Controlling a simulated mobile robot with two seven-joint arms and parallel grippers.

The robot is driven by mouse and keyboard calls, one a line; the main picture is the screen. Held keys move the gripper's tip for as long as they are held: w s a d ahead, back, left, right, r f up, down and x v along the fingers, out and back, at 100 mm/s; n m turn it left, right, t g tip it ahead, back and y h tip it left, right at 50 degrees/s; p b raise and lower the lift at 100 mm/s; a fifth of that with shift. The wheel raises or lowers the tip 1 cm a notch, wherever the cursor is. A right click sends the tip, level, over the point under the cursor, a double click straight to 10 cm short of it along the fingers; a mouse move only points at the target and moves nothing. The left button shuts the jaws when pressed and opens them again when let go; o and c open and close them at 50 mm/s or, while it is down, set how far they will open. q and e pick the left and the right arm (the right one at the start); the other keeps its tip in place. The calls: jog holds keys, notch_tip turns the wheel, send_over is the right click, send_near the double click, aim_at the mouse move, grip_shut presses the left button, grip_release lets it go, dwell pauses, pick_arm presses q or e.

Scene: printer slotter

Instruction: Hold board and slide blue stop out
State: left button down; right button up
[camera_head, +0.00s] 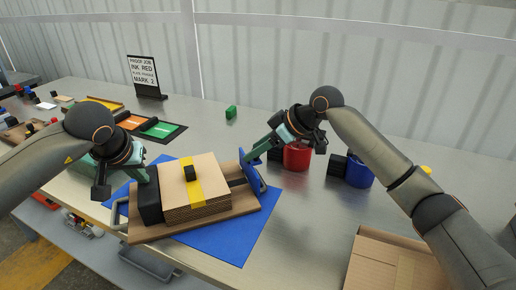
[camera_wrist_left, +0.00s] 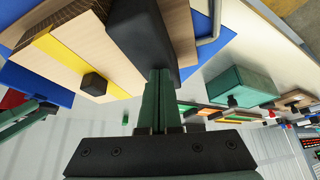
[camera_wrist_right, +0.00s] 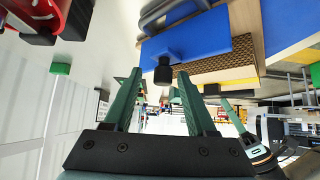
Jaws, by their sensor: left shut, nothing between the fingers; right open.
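The brown wooden board (camera_head: 222,219) lies on a blue mat (camera_head: 240,246). It carries a layered block (camera_head: 206,178) with a yellow stripe and black knob, and a black end block (camera_head: 149,200) at its left end. The blue stop (camera_head: 252,172) stands upright at the board's right end; its black knob (camera_wrist_right: 163,72) shows in the right wrist view. My left gripper (camera_head: 146,175) is shut and empty, its fingertips (camera_wrist_left: 160,76) against or very close to the black end block. My right gripper (camera_head: 249,155) is open, with its fingers (camera_wrist_right: 157,76) on either side of the knob.
A cardboard box (camera_head: 385,262) is at the front right.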

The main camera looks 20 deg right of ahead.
pick_arm(q)
jog(key=shift+a+f, duration=0.15)
jog(key=shift+f, duration=0.25)
pick_arm(e)
notch_tip(320, 180, up, 10)
dwell(0.3)
pick_arm(q)
jog(key=shift+r+p, duration=0.6)
jog(key=shift+r, duration=0.25)
jog(key=shift+r+p, duration=1.6)
jog(key=shift+r, duration=0.85)
pick_arm(e)
notch_tip(320, 180, up, 4)
jog(key=shift+r, duration=0.15)
